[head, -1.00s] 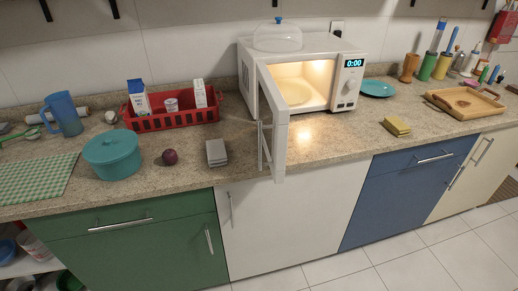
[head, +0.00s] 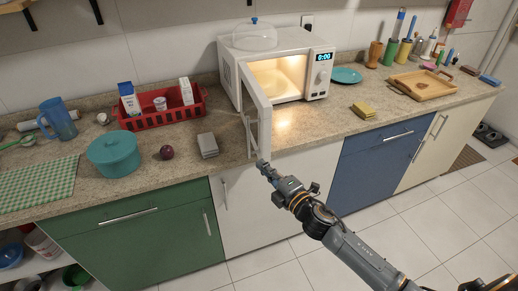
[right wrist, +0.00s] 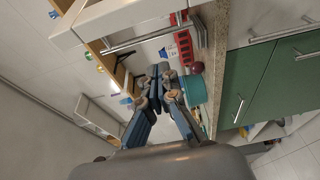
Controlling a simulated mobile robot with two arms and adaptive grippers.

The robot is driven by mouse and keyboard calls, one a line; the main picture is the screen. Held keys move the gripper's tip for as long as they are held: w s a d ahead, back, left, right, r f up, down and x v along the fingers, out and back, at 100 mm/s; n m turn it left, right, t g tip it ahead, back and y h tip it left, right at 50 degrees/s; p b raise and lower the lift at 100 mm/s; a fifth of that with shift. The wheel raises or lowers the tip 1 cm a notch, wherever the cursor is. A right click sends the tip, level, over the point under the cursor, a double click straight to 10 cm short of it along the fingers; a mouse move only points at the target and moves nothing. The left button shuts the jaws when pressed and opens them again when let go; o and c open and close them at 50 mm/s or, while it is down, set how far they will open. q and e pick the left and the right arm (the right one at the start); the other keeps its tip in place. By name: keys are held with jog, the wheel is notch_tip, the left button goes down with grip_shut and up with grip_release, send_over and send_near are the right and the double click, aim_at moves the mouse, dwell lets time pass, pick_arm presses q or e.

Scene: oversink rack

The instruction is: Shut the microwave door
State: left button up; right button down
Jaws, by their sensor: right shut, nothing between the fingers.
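The white microwave (head: 288,40) stands on the counter against the back wall, its inside lit. Its door (head: 258,92) is swung wide open on the left side and sticks out toward the counter's front edge. The door's bar handle (head: 249,136) faces left. In the right wrist view the door (right wrist: 105,20) and its handle (right wrist: 145,38) show at the top. My right gripper (head: 262,163) is shut and empty, at the lower front corner of the door in the head view; I cannot tell whether it touches. It also shows in the right wrist view (right wrist: 163,70). My left gripper is out of view.
A clear domed cover (head: 254,35) sits on the microwave. A grey block (head: 208,145), an onion (head: 166,152) and a teal pot (head: 113,154) stand left of the door, with a red crate (head: 150,118) behind. A yellow sponge (head: 363,110) lies to the right. The counter before the microwave is clear.

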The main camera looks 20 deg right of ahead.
aim_at(263, 151)
jog(key=p+x, duration=0.1)
jog(key=x, duration=0.6)
jog(key=shift+w+a+r, duration=0.1)
jog(key=shift+w+a, duration=0.05)
jog(key=shift+w, duration=0.15)
jog(key=d+p, duration=0.1)
jog(key=d, duration=0.2)
jog(key=shift+d, duration=0.15)
jog(key=shift+s+d, duration=0.15)
jog(key=shift+d, duration=0.25)
jog(key=shift+d, duration=0.1)
